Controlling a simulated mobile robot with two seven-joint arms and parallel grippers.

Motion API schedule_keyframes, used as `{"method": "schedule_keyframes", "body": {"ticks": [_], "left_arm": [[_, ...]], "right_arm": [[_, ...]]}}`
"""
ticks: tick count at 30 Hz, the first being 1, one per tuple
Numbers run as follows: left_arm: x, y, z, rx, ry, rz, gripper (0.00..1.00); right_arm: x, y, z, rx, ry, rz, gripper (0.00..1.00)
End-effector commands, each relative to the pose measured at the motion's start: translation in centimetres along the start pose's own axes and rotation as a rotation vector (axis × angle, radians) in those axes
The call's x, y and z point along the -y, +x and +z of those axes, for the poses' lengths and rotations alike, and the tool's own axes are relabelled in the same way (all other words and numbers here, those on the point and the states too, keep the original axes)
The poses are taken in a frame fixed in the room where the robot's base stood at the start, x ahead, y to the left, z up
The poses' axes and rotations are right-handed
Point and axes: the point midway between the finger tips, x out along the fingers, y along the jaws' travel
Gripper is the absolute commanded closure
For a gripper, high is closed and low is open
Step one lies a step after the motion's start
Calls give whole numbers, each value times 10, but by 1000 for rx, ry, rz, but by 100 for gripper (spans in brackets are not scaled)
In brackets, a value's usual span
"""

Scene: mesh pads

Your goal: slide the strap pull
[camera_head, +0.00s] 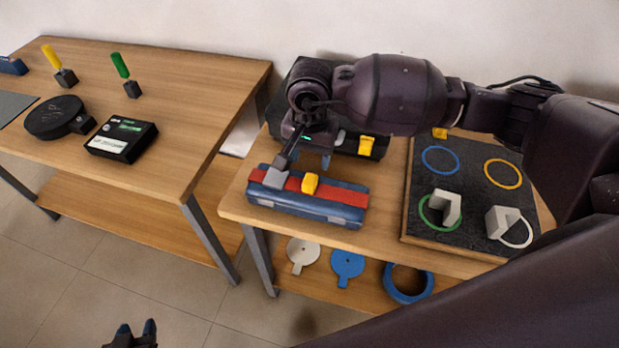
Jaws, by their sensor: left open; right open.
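A long blue case (335,207) lies near the front left of the right table. A red strap (335,192) runs along its top. A yellow strap pull (310,184) sits on the strap near its middle. A light grey block (274,178) shows at the strap's left part; I cannot tell whether it is fixed there. My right gripper (305,160) is open and empty, just behind and above the case, its fingers pointing down. One finger overlaps the grey block in view; contact is unclear. My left gripper (136,336) is open at the bottom edge, over the floor, far from the case.
A dark case with a yellow part (366,145) stands behind, partly hidden by my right arm. A dark board (460,190) with coloured rings and grey blocks lies right. The left table (190,90) holds several small devices. Discs and a blue ring (408,296) lie below.

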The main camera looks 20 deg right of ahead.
Motion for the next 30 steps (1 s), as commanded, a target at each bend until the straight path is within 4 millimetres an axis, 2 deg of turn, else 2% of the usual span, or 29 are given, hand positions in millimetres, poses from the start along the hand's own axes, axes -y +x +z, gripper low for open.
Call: {"method": "schedule_keyframes", "body": {"ticks": [9,15,28,30], "left_arm": [[0,-1,-4,-3,0,0,57],[0,0,-6,-7,1,0,57],[0,2,-9,-12,1,1,57],[0,2,-9,-12,1,1,57]], "right_arm": [[0,55,2,5,1,1,43],[0,76,1,4,2,-1,43],[0,83,1,2,1,-1,43],[0,83,1,2,1,-1,53]]}}
